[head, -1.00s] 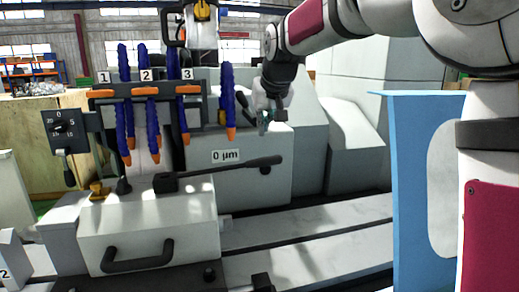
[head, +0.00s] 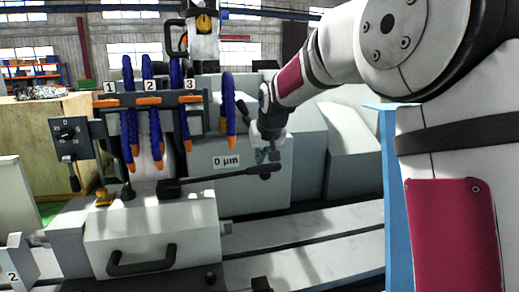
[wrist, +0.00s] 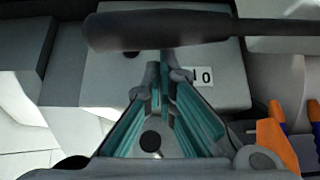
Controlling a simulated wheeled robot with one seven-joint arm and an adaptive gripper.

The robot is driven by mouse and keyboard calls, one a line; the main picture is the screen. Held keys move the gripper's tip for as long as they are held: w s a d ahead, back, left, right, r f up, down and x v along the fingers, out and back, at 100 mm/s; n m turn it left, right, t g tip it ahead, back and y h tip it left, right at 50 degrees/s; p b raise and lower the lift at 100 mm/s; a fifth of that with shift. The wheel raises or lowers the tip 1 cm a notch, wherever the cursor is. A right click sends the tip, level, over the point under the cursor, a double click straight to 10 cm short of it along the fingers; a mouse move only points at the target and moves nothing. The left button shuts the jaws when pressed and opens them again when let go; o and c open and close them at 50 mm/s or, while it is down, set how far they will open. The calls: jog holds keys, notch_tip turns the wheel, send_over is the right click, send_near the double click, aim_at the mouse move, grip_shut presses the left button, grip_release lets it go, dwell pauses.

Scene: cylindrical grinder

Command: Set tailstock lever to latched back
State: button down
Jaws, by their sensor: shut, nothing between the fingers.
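The tailstock lever, a long black bar (head: 222,178), runs from a pivot block on the grey housing rightward and slightly up to a thick grip end. In the wrist view the lever (wrist: 200,30) crosses the top of the picture, with its thick end at the left. My gripper (head: 266,157) is at the lever's free end in the head view. In the wrist view its teal-sided fingers (wrist: 165,68) are together and empty, with the tips at the lever's near edge. I cannot tell whether they touch it. My gripper partly hides the lever's end in the head view.
A "0 µm" label (head: 227,161) is on the grey block behind the lever. Several blue hoses with orange tips (head: 157,140) hang left of it. A dial box (head: 68,133) stands at far left. A blue panel (head: 386,150) is at right, beside my arm.

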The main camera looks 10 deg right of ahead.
jog(key=shift+s, duration=0.4)
